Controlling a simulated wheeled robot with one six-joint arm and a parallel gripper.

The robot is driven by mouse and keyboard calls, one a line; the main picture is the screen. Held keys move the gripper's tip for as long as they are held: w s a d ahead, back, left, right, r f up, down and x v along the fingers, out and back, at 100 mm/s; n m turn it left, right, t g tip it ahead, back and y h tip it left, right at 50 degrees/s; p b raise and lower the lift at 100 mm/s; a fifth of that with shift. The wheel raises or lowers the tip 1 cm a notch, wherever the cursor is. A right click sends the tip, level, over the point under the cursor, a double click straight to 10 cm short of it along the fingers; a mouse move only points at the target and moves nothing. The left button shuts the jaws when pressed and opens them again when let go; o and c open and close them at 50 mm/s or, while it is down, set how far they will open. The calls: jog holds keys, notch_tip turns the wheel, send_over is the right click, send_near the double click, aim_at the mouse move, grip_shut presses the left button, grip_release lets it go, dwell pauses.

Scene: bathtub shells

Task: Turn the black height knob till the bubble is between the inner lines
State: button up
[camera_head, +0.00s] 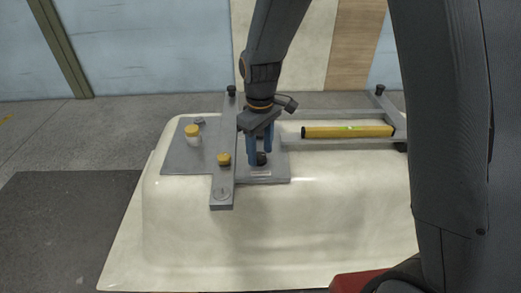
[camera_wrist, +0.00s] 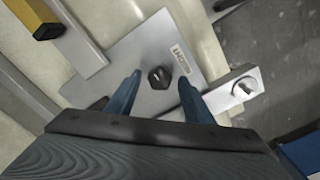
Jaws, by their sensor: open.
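The black height knob (camera_wrist: 160,77) stands on a grey plate (camera_wrist: 125,50) on the tub shell; it shows in the head view (camera_head: 261,159) between my blue fingers. My gripper (camera_wrist: 155,95) is open, with one finger on each side of the knob. In the wrist view a gap shows between the knob and each finger. The yellow spirit level (camera_head: 348,131) lies on a grey bar to the right in the head view. Its green vial (camera_head: 349,128) is near its middle, but the bubble and lines are too small to read.
The white tub shell (camera_head: 290,240) carries the grey frame. A grey arm bar with a yellow knob (camera_head: 224,159) stands close left of my gripper. Black knobs (camera_head: 231,90) top the back of the frame.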

aim_at(260, 155)
notch_tip(260, 155, up, 8)
jog(key=shift+f+b, duration=0.15)
jog(key=shift+b, duration=0.35)
dwell(2.1)
jog(key=s+d+f+m, duration=0.3)
jog(key=s+d+m, duration=0.6)
jog(key=s+d, duration=0.6)
jog(key=shift+s+d, duration=0.15)
jog(key=shift+s, duration=0.2)
jog(key=shift+f, duration=0.1)
